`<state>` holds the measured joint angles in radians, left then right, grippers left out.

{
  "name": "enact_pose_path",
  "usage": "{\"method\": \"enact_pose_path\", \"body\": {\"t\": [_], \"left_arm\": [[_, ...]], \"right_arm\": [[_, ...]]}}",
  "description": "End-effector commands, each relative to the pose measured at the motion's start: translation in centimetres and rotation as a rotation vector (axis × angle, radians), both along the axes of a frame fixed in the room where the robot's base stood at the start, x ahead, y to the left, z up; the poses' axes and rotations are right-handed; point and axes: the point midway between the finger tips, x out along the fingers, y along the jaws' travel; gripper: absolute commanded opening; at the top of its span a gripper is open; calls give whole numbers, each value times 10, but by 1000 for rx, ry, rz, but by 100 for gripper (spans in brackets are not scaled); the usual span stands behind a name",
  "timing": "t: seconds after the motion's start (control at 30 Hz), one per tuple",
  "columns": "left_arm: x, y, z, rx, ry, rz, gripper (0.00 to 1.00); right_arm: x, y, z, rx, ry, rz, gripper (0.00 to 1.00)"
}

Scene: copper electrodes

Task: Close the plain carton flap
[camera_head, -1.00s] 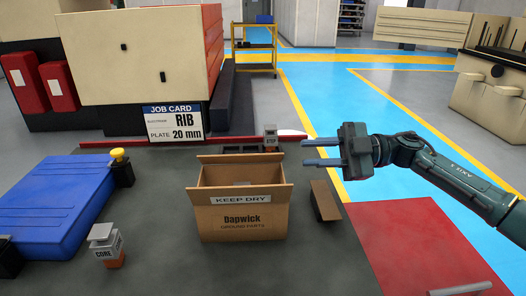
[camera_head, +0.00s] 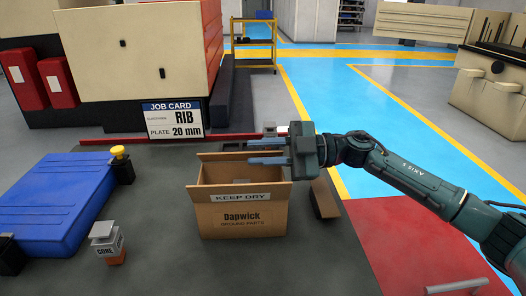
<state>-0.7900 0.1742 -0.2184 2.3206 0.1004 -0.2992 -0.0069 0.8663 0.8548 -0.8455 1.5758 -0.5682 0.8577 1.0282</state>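The open brown carton (camera_head: 238,224) stands on the dark table, with "Dapwick" printed on its front. Its plain rear flap (camera_head: 222,157) stands up along the far edge. The front flap (camera_head: 209,196) carries a "KEEP DRY" label and leans outward. My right gripper (camera_head: 250,152) reaches in from the right, over the far right part of the carton. Its two fingers are apart, point left and hold nothing. They overlap the right end of the plain flap in the picture; I cannot tell whether they touch it. My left gripper is not in view.
A brown block (camera_head: 325,199) lies right of the carton. A small labelled electrode (camera_head: 107,242) and a blue pad (camera_head: 55,195) are at the left. Behind are a job card (camera_head: 173,120) reading "RIB, PLATE 20 mm" and a red strip (camera_head: 235,136). A red mat (camera_head: 400,240) covers the right.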

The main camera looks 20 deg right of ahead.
Motion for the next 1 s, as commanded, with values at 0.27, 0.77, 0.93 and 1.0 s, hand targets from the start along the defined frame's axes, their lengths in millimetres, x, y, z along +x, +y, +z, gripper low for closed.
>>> {"method": "enact_pose_path", "body": {"t": [0.27, 0.77, 0.93, 1.0], "left_arm": [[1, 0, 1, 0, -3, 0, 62], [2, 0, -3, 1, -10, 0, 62], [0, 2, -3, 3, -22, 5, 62], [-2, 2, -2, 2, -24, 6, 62]], "right_arm": [[0, 0, 0, 0, 0, 0, 0], [-8, 1, -10, -35, -177, 1, 0], [-12, 2, -16, -65, -331, 0, 0], [-13, 2, -17, -72, -359, -1, 0]]}}
